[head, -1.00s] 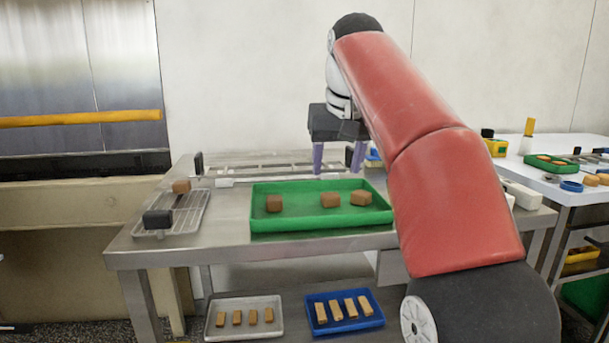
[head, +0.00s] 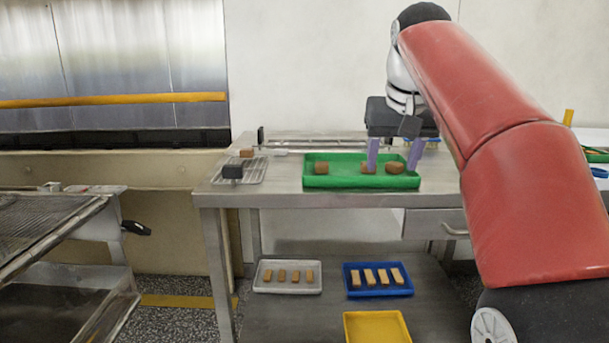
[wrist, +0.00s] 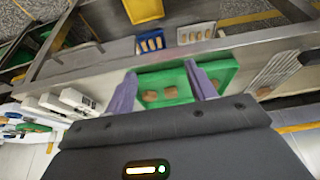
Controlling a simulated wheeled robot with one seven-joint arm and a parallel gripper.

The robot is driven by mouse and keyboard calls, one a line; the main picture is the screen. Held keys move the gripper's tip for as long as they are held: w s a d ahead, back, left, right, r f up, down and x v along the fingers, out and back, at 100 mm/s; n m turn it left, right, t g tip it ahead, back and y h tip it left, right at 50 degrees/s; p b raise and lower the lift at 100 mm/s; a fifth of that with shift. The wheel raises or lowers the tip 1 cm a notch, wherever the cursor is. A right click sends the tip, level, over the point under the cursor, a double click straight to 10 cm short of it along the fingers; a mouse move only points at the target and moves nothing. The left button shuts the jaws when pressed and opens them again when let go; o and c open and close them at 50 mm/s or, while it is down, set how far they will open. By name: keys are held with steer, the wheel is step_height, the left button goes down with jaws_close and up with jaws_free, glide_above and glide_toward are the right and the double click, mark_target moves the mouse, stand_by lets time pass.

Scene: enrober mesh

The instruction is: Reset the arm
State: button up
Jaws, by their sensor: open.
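My gripper (head: 395,153) is open, with its two purple fingers apart and nothing between them. In the wrist view the gripper (wrist: 163,88) shows with the green tray (wrist: 152,98) beyond the fingertips.
Below, the shelf holds a grey tray (head: 288,290), a blue tray (head: 378,291) and a yellow tray (head: 377,328). A mesh conveyor (head: 40,230) is at left.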

steer(key=s+f+t, duration=0.1)
steer(key=s+f, duration=2.3)
steer(key=f, duration=0.3)
steer(key=shift+s, duration=0.2)
